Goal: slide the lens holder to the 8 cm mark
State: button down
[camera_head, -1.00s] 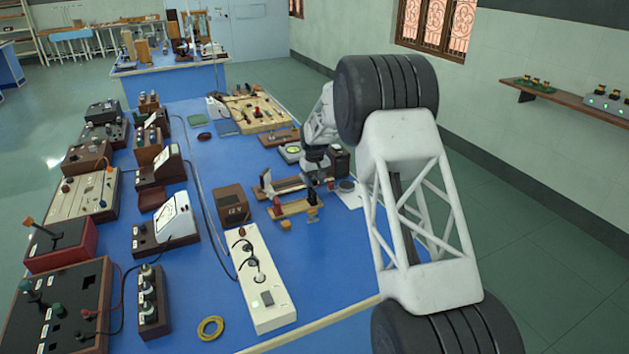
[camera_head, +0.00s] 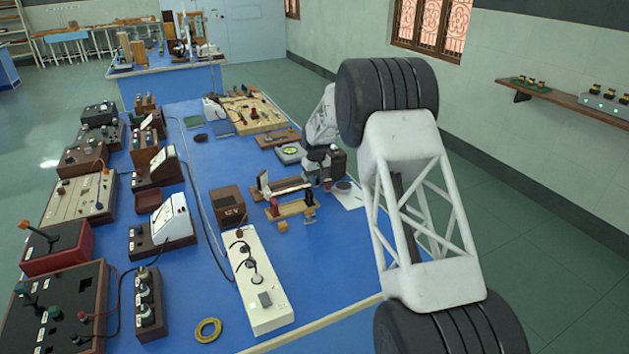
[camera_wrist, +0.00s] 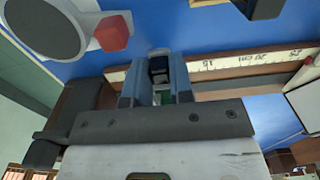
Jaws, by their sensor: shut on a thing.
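In the wrist view a wooden bench with a pale scale (camera_wrist: 230,66) runs across the picture; its marks 15, 20 cm and 25 show upside down. The lens holder (camera_wrist: 158,65), a small dark block, is between the two fingers of my gripper (camera_wrist: 160,82). The gripper is shut on it, over the bench left of the 15 mark. The 8 cm mark cannot be made out. In the head view my gripper (camera_head: 314,170) is at the right end of the wooden bench (camera_head: 285,187); the holder is mostly hidden there.
A second wooden stand with red posts (camera_head: 277,208) is in front of the bench. A white box (camera_head: 260,285) and a yellow ring (camera_head: 208,330) are nearer. Blue table is clear at front right.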

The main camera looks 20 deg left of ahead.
jog(key=c, duration=1)
grip_release()
jog(key=shift+r, duration=0.15)
jog(key=shift+r, duration=3.75)
